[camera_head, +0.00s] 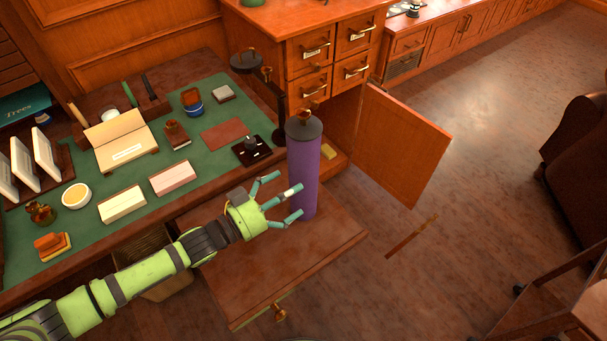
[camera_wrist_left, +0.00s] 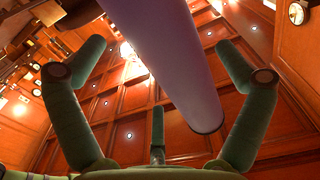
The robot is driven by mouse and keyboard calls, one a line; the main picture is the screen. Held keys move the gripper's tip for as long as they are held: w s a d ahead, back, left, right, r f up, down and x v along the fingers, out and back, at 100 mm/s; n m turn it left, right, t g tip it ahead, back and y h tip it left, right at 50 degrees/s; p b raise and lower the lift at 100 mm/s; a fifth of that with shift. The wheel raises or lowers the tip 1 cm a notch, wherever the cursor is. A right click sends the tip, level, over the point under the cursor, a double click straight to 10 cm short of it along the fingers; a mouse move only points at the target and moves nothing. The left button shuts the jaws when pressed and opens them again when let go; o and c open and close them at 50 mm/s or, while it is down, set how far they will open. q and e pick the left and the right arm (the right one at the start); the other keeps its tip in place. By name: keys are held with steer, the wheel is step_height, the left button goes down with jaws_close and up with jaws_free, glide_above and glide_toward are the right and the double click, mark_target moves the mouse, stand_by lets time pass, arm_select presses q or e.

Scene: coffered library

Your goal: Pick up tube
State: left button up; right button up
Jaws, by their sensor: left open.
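The tube (camera_head: 304,172) is a tall purple cylinder with a dark cap and a small brown knob on top. It stands upright on the pulled-out wooden desk board (camera_head: 255,270). My left gripper (camera_head: 288,194) is open, with its fingers spread, at the left of the tube's lower half. In the left wrist view, the tube (camera_wrist_left: 172,55) shows between the spread fingers of my left gripper (camera_wrist_left: 158,85), with gaps on both sides. It does not look gripped. My right gripper is in neither view.
The green-topped desk (camera_head: 215,95) holds cards, boxes and stamps left of the tube. A dark stand (camera_head: 279,110) rises close behind it. An open cabinet door (camera_head: 400,145) stands to the right. A yellow block (camera_head: 328,153) lies nearby.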

mark_target(307, 183)
arm_select(q)
steer(key=x, duration=0.4)
steer(key=shift+w+d+f+p, duration=0.15)
steer(key=shift+d+p, duration=0.25)
steer(key=c, duration=1)
